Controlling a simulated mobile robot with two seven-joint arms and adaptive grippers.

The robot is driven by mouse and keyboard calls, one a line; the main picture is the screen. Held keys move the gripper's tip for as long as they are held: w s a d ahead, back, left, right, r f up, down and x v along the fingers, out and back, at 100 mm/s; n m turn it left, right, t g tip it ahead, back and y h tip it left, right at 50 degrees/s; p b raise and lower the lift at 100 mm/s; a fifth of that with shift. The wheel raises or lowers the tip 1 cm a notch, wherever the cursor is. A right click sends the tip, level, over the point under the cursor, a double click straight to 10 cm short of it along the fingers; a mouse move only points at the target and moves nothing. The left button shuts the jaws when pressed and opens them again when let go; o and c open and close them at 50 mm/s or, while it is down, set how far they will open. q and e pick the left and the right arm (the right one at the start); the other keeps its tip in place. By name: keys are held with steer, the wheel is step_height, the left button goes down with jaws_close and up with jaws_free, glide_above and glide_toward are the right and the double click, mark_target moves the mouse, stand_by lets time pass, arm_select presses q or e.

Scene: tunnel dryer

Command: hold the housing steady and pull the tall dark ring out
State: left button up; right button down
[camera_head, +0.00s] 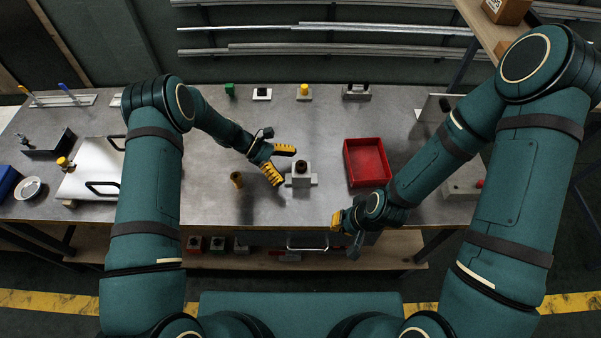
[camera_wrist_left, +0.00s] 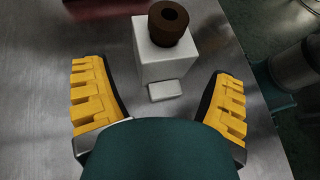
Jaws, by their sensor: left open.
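The housing (camera_head: 301,181) is a pale grey block with low side flanges, upright near the middle of the bench. The dark brown ring (camera_head: 301,167) stands up out of its top. In the left wrist view the housing (camera_wrist_left: 165,62) and ring (camera_wrist_left: 169,24) are beyond the fingers. My left gripper (camera_head: 283,163) is open and empty, just left of the housing, with its yellow fingers spread towards it. I see no contact. My right gripper (camera_head: 346,228) is low at the bench's front edge, right of the housing; its fingers are partly hidden.
A red tray (camera_head: 347,174) stands right of the housing. Several small fixtures, including a yellow-topped one (camera_head: 304,93), line the back. A white panel with handles (camera_head: 95,168) is far left. Bare bench lies behind the housing.

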mark_target(298, 173)
arm_select(q)
steer(key=b+x, duration=0.1)
steer(key=x, duration=0.2)
steer(key=shift+s+d+f+b, duration=0.15)
steer(key=shift+d+f+b, duration=0.1)
steer(key=shift+d+b, duration=0.2)
steer(key=c, duration=0.7)
steer(key=o, duration=0.9)
steer(key=c, duration=1.1)
